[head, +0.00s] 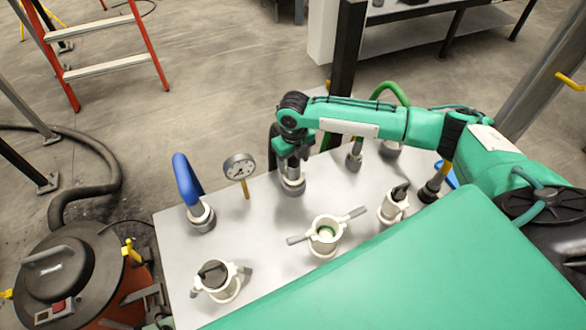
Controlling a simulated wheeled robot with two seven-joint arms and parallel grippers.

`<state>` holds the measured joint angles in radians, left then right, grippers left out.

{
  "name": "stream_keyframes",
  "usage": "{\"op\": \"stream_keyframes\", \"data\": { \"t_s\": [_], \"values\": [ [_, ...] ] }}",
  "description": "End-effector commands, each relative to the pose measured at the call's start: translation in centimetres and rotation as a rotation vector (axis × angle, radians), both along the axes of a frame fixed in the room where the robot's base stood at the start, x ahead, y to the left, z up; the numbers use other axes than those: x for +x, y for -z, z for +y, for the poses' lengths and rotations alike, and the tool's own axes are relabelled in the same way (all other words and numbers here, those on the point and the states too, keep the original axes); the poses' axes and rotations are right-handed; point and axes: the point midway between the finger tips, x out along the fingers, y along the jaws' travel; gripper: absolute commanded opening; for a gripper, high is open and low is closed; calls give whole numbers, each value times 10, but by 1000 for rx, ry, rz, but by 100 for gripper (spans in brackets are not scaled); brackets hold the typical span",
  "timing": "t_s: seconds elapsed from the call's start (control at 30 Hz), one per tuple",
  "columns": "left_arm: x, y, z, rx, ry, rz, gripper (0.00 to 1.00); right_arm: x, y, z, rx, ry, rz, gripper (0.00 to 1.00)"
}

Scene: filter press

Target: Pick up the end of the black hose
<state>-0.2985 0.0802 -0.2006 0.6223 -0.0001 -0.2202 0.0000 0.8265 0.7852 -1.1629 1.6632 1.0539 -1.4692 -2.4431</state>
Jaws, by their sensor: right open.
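A black hose (273,145) shows as a short dark curve just behind my right gripper, at the back edge of the grey table (255,255). Its end appears to go down into a grey-white fitting (292,186), but my gripper hides most of the join. My right gripper (291,164) comes in from the right, points down and is open at the top of that fitting. I cannot tell whether it touches the hose. My left gripper is not in view.
A blue hose (186,180) and gauge (239,167) stand left; a green hose (391,91) is right. An open fitting with spread levers (326,236) and capped fittings (220,281) (393,206) stand in front. A vacuum drum (58,268) and ladder (110,68) are left.

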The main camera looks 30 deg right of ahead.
Motion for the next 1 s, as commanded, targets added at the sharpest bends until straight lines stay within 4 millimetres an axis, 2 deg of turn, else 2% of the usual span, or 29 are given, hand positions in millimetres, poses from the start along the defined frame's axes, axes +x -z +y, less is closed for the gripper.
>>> {"op": "stream_keyframes", "data": {
  "t_s": [0.23,0.27,0.57,1.0],
  "values": [
    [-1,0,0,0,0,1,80,0,3,0,0,-1,-1,63],
    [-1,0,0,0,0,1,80,0,3,0,0,-1,-1,59],
    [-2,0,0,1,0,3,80,0,3,0,0,-1,-1,0],
    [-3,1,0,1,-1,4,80,1,-4,0,0,-1,-3,0]
  ]
}}
